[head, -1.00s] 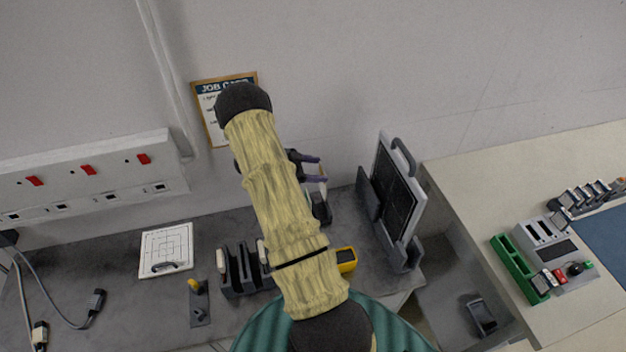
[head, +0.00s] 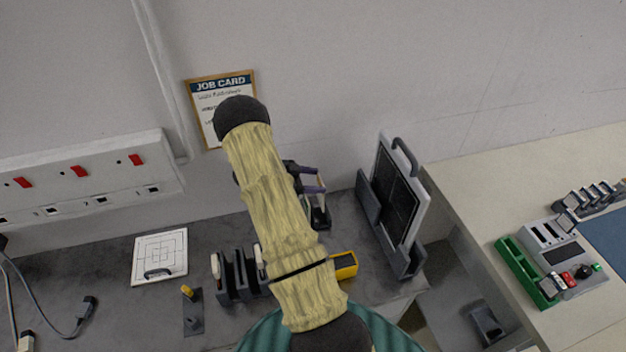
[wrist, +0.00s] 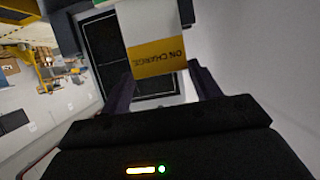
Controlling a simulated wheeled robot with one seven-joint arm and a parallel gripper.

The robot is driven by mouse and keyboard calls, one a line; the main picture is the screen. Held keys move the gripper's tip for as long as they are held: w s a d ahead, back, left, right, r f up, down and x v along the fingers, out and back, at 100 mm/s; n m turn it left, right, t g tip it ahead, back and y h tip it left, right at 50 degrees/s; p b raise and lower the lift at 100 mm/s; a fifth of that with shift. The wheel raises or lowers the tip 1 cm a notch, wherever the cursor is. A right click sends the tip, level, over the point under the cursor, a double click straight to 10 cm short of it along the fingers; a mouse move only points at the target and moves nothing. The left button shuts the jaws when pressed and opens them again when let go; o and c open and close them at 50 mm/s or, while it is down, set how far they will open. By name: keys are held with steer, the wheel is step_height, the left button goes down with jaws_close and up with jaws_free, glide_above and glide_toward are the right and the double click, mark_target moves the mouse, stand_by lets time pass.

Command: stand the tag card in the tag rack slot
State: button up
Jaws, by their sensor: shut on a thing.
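The tag card (wrist: 160,56) is white with a yellow band reading "ON CHARGE", upside down in the wrist view. My gripper (wrist: 162,80) is shut on it, with a dark finger at each side. In the head view my gripper (head: 321,181) is partly behind my yellow-sleeved arm, above the back of the grey bench. A small dark holder (head: 321,216) stands just below the fingers; it may be the tag rack. My arm hides part of this area, and I cannot tell whether the card touches the holder or a slot.
A framed dark panel (head: 396,195) stands in a grey holder close right of my gripper. A yellow-and-black device (head: 344,265) and a dark slotted rack (head: 225,276) lie nearer. The wall with a job card (head: 205,96) is close behind. A white plate (head: 160,250) lies left.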

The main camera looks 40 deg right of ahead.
steer(key=shift+f+b, duration=1.15)
steer(key=shift+f, duration=0.75)
steer(key=o, duration=1.3)
steer(key=b+v, duration=0.5)
steer(key=v, duration=1.2)
steer(key=shift+w+a+r+b, duration=0.1)
steer(key=shift+w+a+b, duration=0.05)
steer(key=shift+b, duration=0.2)
